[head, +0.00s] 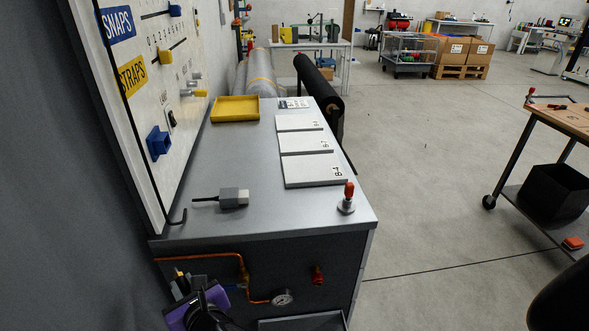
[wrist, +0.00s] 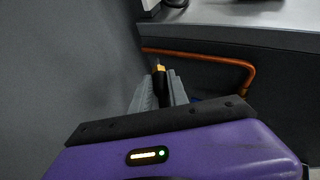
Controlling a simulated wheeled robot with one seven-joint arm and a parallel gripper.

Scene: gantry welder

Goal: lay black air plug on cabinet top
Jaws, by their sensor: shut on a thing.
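My purple gripper (head: 184,287) is low at the front left of the grey cabinet, below the level of the cabinet top (head: 250,160). In the wrist view my two grey fingers (wrist: 161,90) are shut on the black air plug (wrist: 160,80), a small dark piece with a yellow-orange band and a thin tip pointing away. In the head view the plug is small and hard to make out among the fingers. The edge of the cabinet top (wrist: 260,38) lies above and beyond the fingers in the wrist view.
On the cabinet top are a grey block with a black rod (head: 234,198), a red-topped fitting (head: 347,200), white panels (head: 312,170) and a yellow tray (head: 236,109). Its middle is bare. A copper pipe (head: 215,255) and gauge (head: 283,297) are on the front; a tool board (head: 150,100) stands left.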

